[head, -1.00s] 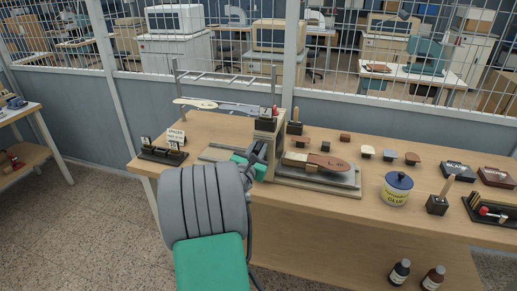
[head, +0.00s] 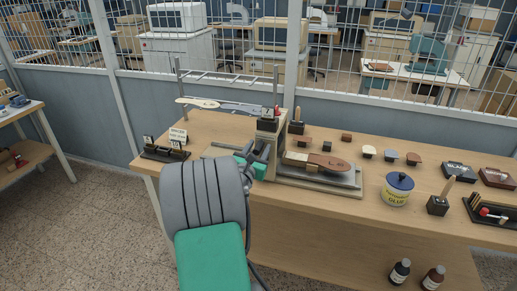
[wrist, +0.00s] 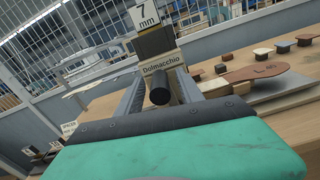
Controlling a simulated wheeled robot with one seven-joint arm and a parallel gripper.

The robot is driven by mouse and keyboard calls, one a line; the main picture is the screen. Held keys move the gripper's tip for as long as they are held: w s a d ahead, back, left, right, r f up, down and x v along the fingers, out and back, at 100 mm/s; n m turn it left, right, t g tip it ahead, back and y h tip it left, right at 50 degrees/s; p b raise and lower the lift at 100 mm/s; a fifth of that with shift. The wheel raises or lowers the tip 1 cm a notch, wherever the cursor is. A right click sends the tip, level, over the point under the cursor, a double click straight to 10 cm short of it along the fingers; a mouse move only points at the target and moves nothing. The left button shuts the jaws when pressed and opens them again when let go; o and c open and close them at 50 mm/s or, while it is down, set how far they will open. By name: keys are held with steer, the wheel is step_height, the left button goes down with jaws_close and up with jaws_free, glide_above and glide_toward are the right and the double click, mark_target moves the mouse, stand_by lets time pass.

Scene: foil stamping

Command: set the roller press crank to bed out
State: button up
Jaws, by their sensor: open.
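The roller press (head: 268,128) stands on the wooden bench, a pale upright housing with a dark top. In the wrist view its housing (wrist: 163,65) carries a "Dolmacchio" label and a "7 mm" sign. Its grey bed (head: 335,178) extends to the right with a brown sole (head: 322,161) on it. A dark round knob (wrist: 159,92), seemingly the crank's handle, points towards my wrist camera. My gripper (wrist: 160,88) is open, with one finger on each side of the knob in this view. I cannot tell whether they touch it. In the head view my gripper (head: 259,150) is at the press's near side, partly hiding the crank.
A glue pot (head: 397,190), a brush holder (head: 437,205) and small sole pieces (head: 391,156) stand to the right. A spacer rack (head: 165,152) is at the left end. A rail frame (head: 225,75) rises behind the press. Open floor lies left of the bench.

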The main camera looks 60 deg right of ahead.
steer(key=a, duration=0.2)
steer(key=a+b, duration=0.1)
steer(key=a, duration=0.2)
steer(key=s+a, duration=0.1)
steer(key=a, duration=0.1)
steer(key=shift+s+a+b, duration=0.1)
steer(key=shift+a+b, duration=0.25)
steer(key=shift+b, duration=0.05)
